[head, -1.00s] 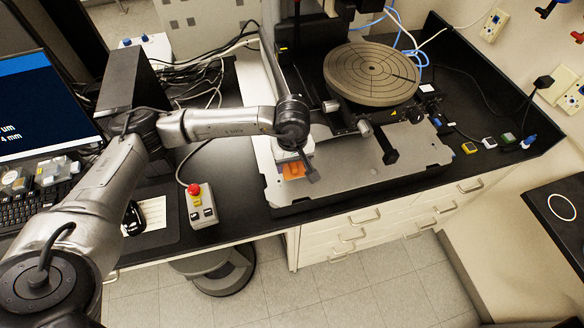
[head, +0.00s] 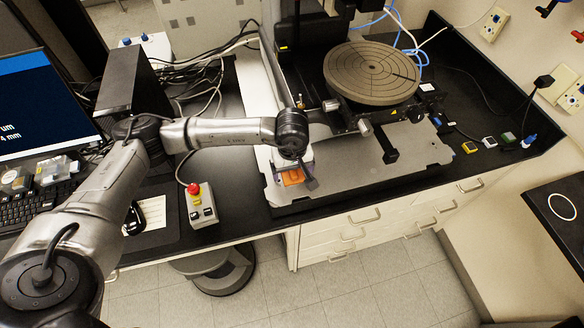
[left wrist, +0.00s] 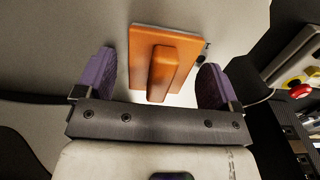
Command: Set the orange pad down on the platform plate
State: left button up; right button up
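The orange pad (head: 292,177) is at the front left of the grey platform plate (head: 345,183) in the head view. It appears to lie flat on the plate; my gripper partly hides it there. In the left wrist view the orange pad (left wrist: 186,50) shows its raised grip bar between two purple finger pads. My left gripper (left wrist: 158,78) is spread, with a clear gap on both sides of the bar. In the head view the left gripper (head: 298,178) is low over the plate, right at the pad. My right gripper is in neither view.
The round dark stage (head: 372,73) of the profiler stands behind the plate. A black bracket (head: 389,150) stands right of my gripper. A control box with a red button (head: 199,205) sits to the left. The plate's front right is bare.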

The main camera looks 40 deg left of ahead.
pick_arm(q)
notch_tip(320, 180, up, 12)
jog(key=shift+r, duration=0.15)
dwell(0.7)
